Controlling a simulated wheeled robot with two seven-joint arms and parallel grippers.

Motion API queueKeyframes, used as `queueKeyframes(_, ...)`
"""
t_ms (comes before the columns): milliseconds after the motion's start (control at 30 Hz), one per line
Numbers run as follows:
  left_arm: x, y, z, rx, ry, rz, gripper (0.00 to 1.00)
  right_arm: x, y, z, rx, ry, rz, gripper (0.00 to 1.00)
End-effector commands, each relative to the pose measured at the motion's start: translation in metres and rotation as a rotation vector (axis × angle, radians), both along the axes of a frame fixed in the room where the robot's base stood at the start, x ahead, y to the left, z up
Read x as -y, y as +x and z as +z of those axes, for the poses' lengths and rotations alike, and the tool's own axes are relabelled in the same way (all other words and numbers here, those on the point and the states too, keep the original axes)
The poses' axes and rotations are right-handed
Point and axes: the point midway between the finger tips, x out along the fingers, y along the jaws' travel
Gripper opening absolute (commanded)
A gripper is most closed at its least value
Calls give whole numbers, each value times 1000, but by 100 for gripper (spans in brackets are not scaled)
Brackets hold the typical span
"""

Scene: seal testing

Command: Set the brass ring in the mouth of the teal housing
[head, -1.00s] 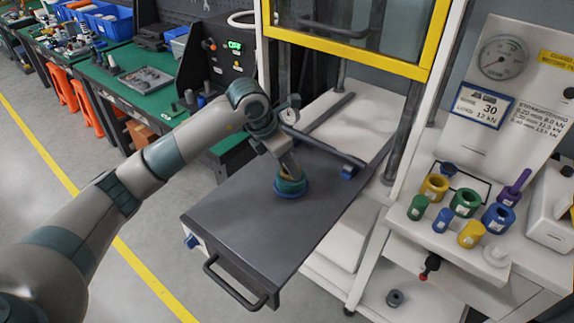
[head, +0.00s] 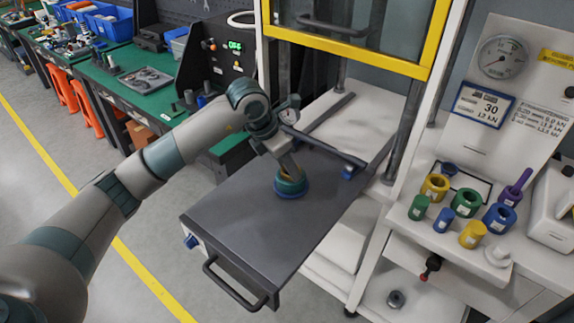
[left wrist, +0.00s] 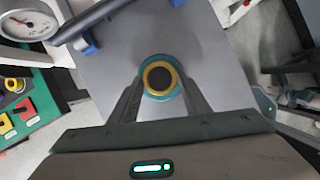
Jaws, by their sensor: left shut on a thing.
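The teal housing (head: 291,184) stands upright on a blue base (head: 292,194) on the dark grey sliding table. It also shows in the left wrist view (left wrist: 160,96) as a teal rim around the brass ring. The brass ring (left wrist: 160,77) lies flat over the housing's mouth, roughly centred, with a dark hole in its middle. In the head view a little of the ring shows between the fingers. My left gripper (left wrist: 160,82) points down and is shut on the ring. How deep the ring sits cannot be told. My right gripper is not in view.
The table (head: 240,225) is otherwise bare, with a black handle (head: 235,285) in front. Behind it is a press with a yellow-framed guard (head: 350,45). Several coloured rings and plugs, such as a green ring (head: 466,203), stand on the white shelf at right.

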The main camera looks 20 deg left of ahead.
Motion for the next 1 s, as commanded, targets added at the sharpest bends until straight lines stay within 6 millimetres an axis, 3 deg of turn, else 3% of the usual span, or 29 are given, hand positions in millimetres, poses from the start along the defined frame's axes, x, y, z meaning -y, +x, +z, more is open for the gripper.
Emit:
queueKeyframes(767, 0, -1, -6, -3, 1, 0, 13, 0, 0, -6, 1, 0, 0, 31)
queueKeyframes(800, 0, -1, -6, -3, 0, -1, 45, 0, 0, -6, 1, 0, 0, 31)
queueKeyframes(833, 0, -1, -6, -4, 2, 0, 49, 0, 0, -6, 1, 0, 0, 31)
queueKeyframes(1000, 0, -1, -6, -4, 1, -1, 49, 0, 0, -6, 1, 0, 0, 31)
